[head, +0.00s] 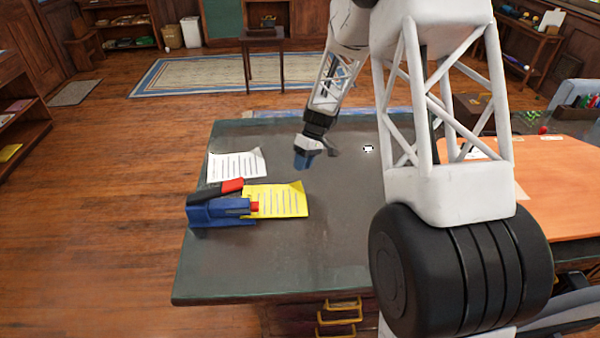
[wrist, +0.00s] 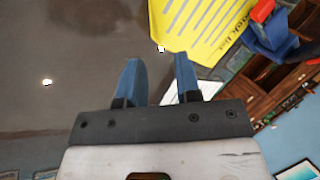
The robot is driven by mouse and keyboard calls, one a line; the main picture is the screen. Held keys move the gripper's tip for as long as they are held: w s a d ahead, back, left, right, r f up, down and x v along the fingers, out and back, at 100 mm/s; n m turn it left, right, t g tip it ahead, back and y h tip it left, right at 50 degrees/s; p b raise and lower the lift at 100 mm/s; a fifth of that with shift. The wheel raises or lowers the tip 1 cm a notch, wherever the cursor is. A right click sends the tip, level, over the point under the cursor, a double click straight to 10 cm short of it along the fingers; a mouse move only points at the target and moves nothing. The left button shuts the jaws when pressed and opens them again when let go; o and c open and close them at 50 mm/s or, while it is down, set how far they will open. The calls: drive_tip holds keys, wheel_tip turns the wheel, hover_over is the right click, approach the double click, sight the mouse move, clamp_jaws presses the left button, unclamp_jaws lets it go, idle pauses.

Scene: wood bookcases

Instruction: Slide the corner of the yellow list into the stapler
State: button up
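The yellow list (head: 283,201) lies on the dark desk with its left edge at the stapler's red end, and one far corner looks slightly raised. The blue stapler (head: 215,212) has a black and red upper arm tilted up. I cannot tell whether the list's corner is between its jaws. In the wrist view the list (wrist: 205,25) is at the top and the stapler (wrist: 268,38) at the upper right. My gripper (head: 316,156) is beyond the list, to its upper right, apart from it. Its blue fingers (wrist: 157,72) are spread with nothing between them.
A white written sheet (head: 236,165) lies behind the stapler on the desk (head: 330,255). A small white item (head: 368,148) lies right of my gripper. An orange surface (head: 560,180) stands at the right. The desk's middle and front are clear.

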drive_tip(key=shift+v, duration=1.05)
drive_tip(key=s+d+r+m+t+h, duration=0.1)
drive_tip(key=s+d+r+m+t, duration=0.15)
drive_tip(key=s+r, duration=0.75)
drive_tip(key=s+d+r+m+t+h, duration=0.1)
drive_tip(key=s+d+r+m, duration=0.15)
drive_tip(key=s+r, duration=0.75)
drive_tip(key=s+d+r+m+t+h, duration=0.1)
drive_tip(key=s+d+r+m, duration=0.1)
drive_tip(key=s, duration=1)
drive_tip(key=s+d+r+m+t+h, duration=0.1)
drive_tip(key=s+d+r+m+t, duration=0.1)
drive_tip(key=s, duration=1.1)
drive_tip(key=shift+s+d+r, duration=0.2)
drive_tip(key=shift+d+r, duration=0.55)
